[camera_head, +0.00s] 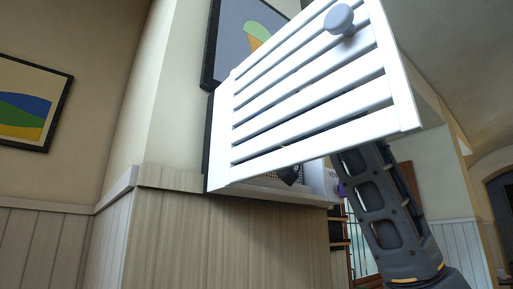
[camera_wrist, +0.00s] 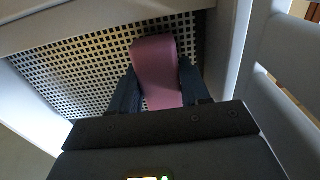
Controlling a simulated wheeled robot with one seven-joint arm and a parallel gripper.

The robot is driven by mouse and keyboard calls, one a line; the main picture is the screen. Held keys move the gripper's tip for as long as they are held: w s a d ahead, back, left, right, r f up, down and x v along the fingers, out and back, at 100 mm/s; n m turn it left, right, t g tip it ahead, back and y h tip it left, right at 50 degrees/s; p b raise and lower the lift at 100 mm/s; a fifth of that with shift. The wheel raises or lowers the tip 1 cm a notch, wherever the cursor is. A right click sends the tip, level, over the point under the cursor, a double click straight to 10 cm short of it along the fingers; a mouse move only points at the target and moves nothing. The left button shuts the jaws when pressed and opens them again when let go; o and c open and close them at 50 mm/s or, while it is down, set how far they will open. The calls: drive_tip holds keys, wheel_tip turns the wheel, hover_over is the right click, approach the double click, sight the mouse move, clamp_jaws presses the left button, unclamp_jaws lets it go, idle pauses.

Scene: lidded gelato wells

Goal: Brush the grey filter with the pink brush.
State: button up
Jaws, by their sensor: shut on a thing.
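The pink brush (camera_wrist: 155,58) is between the two dark fingers of my gripper (camera_wrist: 160,78) in the wrist view. My gripper is shut on it. The grey filter (camera_wrist: 72,78) is a perforated sheet with rows of square holes, set in a pale frame. The brush lies in front of the filter in that view; whether it touches the filter I cannot tell. In the head view a white slatted cover (camera_head: 310,85) with a round grey knob (camera_head: 340,19) hides most of my gripper, the brush and the filter.
The slatted cover stands raised and tilted over the opening, with my arm passing behind its lower right edge. Its slats also show close on the right in the wrist view (camera_wrist: 290,65). A wood-panelled base (camera_head: 230,235) stands below.

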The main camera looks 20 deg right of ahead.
drive_tip(key=shift+s+a, duration=0.15)
drive_tip(key=shift+a, duration=0.35)
drive_tip(key=shift+w+d, duration=0.15)
drive_tip(key=shift+d, duration=0.45)
drive_tip(key=shift+w+d, duration=0.15)
drive_tip(key=shift+d, duration=0.4)
drive_tip(key=shift+s, duration=0.1)
drive_tip(key=shift+v, duration=0.85)
drive_tip(key=shift+d, duration=0.1)
drive_tip(key=v, duration=0.7)
drive_tip(key=shift+b, duration=0.45)
